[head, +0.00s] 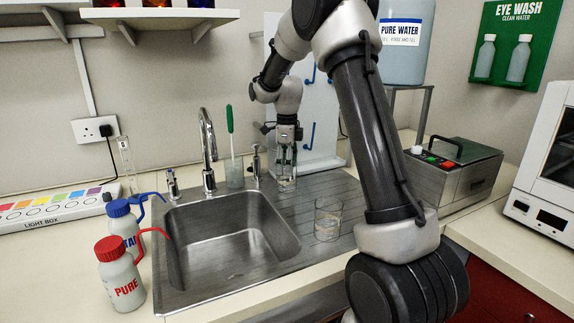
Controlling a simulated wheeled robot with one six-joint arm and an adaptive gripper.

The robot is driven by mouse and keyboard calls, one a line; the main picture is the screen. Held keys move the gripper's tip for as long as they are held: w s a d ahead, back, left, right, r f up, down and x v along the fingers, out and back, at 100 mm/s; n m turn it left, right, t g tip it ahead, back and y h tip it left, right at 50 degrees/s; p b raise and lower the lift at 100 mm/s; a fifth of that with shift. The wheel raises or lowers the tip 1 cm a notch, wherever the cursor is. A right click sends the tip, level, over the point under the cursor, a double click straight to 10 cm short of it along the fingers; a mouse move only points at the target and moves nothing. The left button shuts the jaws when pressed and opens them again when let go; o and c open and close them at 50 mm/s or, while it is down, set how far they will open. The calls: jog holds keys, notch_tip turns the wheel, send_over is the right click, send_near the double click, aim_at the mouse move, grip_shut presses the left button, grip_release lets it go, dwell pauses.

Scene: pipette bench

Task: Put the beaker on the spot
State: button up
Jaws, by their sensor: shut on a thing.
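My gripper (287,168) points down at the back of the steel drainboard, right of the tap. It is shut on a clear glass beaker (287,184), which is upright and small in view. I cannot tell whether the beaker's base touches the drainboard. A second clear glass beaker (328,219) stands on the drainboard, nearer to me and to the right, apart from the gripper. No marked spot can be made out; my arm covers part of the right side.
The sink basin (232,240) lies left of the beakers, with a tall tap (208,150) behind it. A beaker with a green brush (231,150) stands beside the tap. Two wash bottles (120,272) are at front left. A water bath (450,175) is on the right.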

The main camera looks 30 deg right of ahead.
jog(key=shift+f, duration=0.15)
jog(key=o, duration=1.3)
jog(key=shift+o, duration=0.2)
